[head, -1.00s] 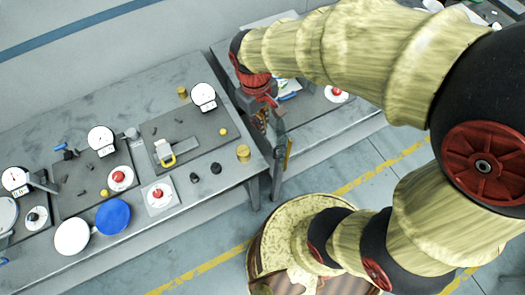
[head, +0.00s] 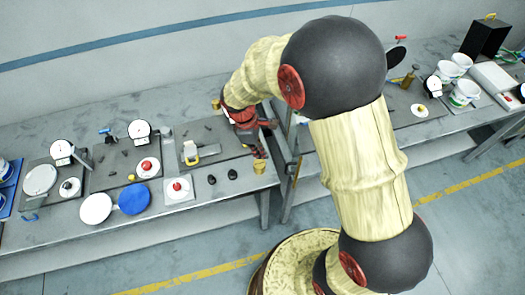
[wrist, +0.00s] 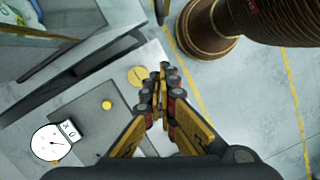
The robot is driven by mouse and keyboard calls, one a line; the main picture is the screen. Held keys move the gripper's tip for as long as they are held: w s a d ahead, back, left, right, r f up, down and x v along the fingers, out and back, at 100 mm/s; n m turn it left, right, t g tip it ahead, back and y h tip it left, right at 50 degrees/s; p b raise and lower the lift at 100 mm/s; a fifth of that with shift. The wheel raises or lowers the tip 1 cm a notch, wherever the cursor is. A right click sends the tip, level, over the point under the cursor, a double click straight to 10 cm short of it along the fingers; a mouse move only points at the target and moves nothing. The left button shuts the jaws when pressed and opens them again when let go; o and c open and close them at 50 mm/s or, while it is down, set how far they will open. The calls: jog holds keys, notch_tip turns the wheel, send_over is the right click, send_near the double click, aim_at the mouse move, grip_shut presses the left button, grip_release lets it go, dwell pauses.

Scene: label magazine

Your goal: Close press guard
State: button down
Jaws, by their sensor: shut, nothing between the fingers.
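My gripper (head: 261,150) is shut and empty in the head view, above the right end of the left bench. In the wrist view its closed fingertips (wrist: 165,78) are beside a round brass piece (wrist: 138,75); I cannot tell whether they touch. The brass piece also shows in the head view (head: 259,166). A pale block with a yellow handle (head: 202,158) sits on a dark plate (head: 225,147), left of my gripper. It could be the press guard, but I cannot tell for sure. My arm hides part of the plate's right side.
A red button on a pale base (head: 178,189) and two black knobs (head: 232,174) stand near the bench's front. A second bench (head: 435,125) is at right, across a narrow gap.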

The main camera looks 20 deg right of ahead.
jog(key=s+d+f+p, duration=0.1)
jog(key=s+d+f, duration=0.1)
jog(key=d+f, duration=0.3)
jog(key=shift+f, duration=0.75)
jog(key=shift+s+d, duration=0.1)
